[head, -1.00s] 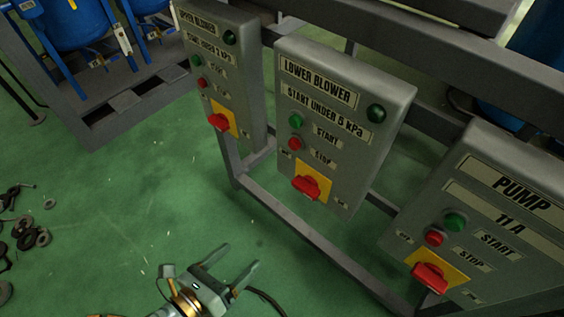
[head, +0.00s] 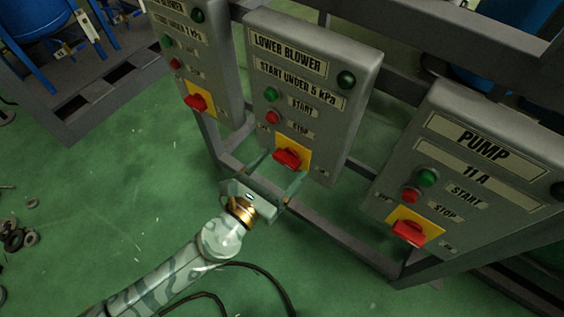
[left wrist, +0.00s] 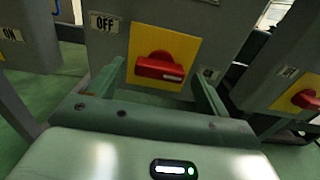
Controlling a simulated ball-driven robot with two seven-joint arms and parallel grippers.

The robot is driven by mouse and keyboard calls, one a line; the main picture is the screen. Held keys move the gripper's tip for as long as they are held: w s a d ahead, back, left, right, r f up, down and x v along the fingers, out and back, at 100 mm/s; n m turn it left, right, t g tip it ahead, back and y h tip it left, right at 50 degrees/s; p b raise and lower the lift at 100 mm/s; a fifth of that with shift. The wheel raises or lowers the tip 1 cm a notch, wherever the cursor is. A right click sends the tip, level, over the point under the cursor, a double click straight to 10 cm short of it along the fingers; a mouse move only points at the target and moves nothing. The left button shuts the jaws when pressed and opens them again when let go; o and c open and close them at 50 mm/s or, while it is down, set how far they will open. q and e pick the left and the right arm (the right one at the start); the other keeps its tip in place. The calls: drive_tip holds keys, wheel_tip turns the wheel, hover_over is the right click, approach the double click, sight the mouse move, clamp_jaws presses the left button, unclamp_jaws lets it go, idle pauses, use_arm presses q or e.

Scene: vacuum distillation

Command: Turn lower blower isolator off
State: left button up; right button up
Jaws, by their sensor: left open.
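The lower blower box (head: 318,62) is a grey panel with a green and a red button. Its isolator is a red rotary handle (head: 287,158) on a yellow plate (head: 305,146) near the bottom. In the left wrist view the red handle (left wrist: 160,67) lies roughly horizontal, with an OFF label (left wrist: 104,23) to its left. My left gripper (head: 277,176) is open, its two fingers pointing at the handle, one on either side. Whether the fingers touch the handle cannot be told. My right gripper is not in view.
The upper blower box (head: 205,60) stands to the left and the pump box (head: 470,170) to the right, each with a red isolator handle. A grey frame (head: 340,245) carries the boxes.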

use_arm(q)
drive_tip(key=shift+w+d, duration=0.4)
drive_tip(key=shift+w, duration=0.15)
drive_tip(key=c, duration=1)
